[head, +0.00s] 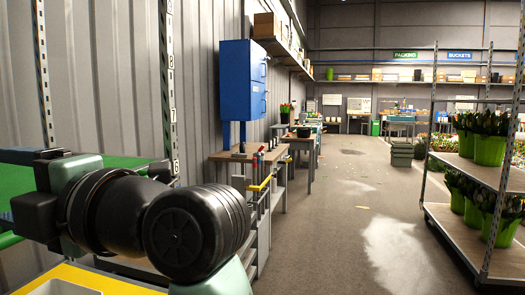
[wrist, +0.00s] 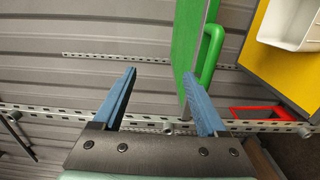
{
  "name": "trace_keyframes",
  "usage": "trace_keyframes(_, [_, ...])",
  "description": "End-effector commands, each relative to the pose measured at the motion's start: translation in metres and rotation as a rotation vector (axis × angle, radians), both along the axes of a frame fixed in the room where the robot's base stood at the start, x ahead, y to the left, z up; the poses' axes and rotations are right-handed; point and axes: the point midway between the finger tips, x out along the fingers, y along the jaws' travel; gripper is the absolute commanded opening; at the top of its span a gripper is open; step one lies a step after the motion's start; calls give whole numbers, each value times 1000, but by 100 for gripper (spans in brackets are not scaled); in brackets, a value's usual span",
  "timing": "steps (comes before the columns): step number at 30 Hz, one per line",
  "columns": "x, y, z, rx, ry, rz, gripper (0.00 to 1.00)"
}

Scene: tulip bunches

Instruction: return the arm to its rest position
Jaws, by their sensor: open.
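My gripper (wrist: 163,103) shows in the wrist view with its two blue fingers spread apart and nothing between them. Behind the fingers are a ribbed grey wall, a perforated metal strip and a green panel with a green handle (wrist: 208,55).
A green-topped surface (head: 125,161) and a yellow surface (head: 75,277) are close by my arm. A blue cabinet (head: 238,85) hangs over wooden benches along the wall. A rack (head: 458,236) with tulips in green pots (head: 489,149) stands at right.

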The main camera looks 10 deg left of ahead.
Motion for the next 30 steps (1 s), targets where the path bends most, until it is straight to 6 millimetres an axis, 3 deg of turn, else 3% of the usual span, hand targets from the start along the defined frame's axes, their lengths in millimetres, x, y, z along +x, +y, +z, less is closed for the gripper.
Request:
trace_keyframes(4, [21, -16, 5, 74, 109, -132, 75])
trace_keyframes(7, [45, -42, 14, 203, 245, -291, 75])
trace_keyframes(10, [66, -82, 28, 393, 378, -445, 75])
trace_keyframes(14, [77, -144, 47, 687, 503, -581, 75])
trace_keyframes(17, [71, -196, 62, 931, 553, -631, 75])
trace_keyframes(20, [53, -247, 76, 1175, 564, -630, 75])
trace_keyframes(24, [6, -312, 94, 1482, 511, -545, 75])
trace_keyframes(25, [-2, -319, 106, 1520, 500, -523, 75])
trace_keyframes(27, [3, -314, 144, 1504, 512, -527, 75])
trace_keyframes(30, [4, -314, 175, 1502, 513, -528, 75])
